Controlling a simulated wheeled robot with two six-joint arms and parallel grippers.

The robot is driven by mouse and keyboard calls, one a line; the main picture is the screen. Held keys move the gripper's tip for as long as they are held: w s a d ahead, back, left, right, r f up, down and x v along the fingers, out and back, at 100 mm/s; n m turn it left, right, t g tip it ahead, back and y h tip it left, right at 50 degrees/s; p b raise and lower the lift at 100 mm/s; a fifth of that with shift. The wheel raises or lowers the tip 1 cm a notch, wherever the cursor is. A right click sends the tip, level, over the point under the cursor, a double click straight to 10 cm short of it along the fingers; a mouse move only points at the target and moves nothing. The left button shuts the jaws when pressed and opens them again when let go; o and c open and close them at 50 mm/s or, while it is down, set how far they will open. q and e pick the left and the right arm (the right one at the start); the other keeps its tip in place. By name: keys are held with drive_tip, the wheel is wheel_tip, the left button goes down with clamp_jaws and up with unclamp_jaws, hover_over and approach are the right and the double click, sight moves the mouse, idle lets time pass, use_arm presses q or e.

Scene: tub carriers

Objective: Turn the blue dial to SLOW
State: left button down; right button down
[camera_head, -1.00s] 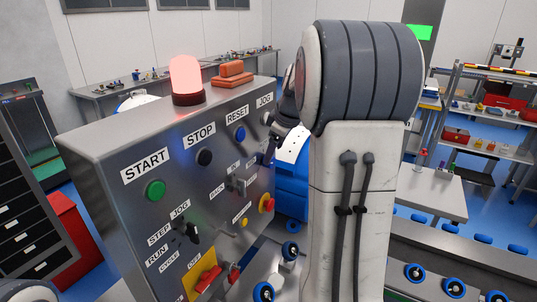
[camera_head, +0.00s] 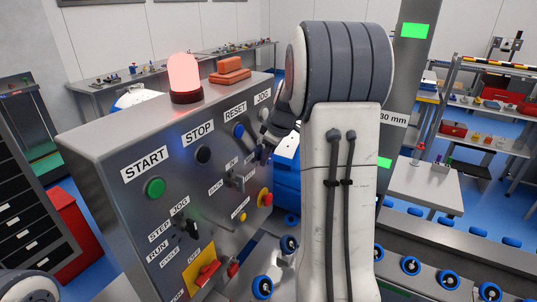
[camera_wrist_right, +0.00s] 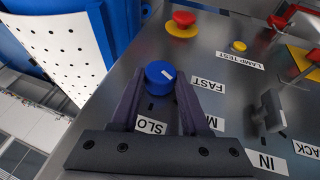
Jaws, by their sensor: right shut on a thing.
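The mark points right, roughly towards the FAST label (camera_wrist_right: 208,84). The SLOW label (camera_wrist_right: 150,126) is below the dial, partly behind the fingers, and a label beginning with M (camera_wrist_right: 215,122) is partly covered. My right gripper (camera_wrist_right: 158,98) has one finger on each side of the dial and is shut on it. In the head view my right gripper (camera_head: 262,150) is at the panel's right edge, where the dial is hard to make out. My left gripper is out of view.
The control panel (camera_head: 110,160) carries a lit red lamp (camera_head: 185,75), a green START button (camera_head: 154,188), a black STOP button (camera_head: 203,154) and a blue RESET button (camera_head: 239,131). A red button on yellow (camera_wrist_right: 184,20) and a lever (camera_wrist_right: 270,110) stand close to the dial.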

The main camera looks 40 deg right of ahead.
drive_tip(key=shift+d+r+g+y+p, duration=0.15)
drive_tip(key=shift+g+y+p, duration=0.25)
drive_tip(key=shift+y+p, duration=0.55)
drive_tip(key=y+p, duration=0.1)
drive_tip(key=p, duration=0.1)
drive_tip(key=m+g+y+p, duration=0.1)
drive_tip(key=y+p, duration=0.1)
drive_tip(key=d+g+y+p, duration=0.1)
drive_tip(key=y+p, duration=0.1)
drive_tip(key=shift+w+m+y+p, duration=0.25)
drive_tip(key=shift+m+p, duration=0.05)
drive_tip(key=shift+p, duration=0.1)
drive_tip(key=shift+f+g+y+p, duration=0.2)
drive_tip(key=shift+g+y+p, duration=0.2)
drive_tip(key=shift+y+p, duration=0.5)
drive_tip(key=shift+w+d+f+m+y+p, duration=0.15)
drive_tip(key=shift+m+y+p, duration=0.25)
drive_tip(key=shift+y, duration=0.4)
drive_tip(key=shift+c, duration=1.9)
unclamp_jaws()
drive_tip(key=shift+g, duration=0.3)
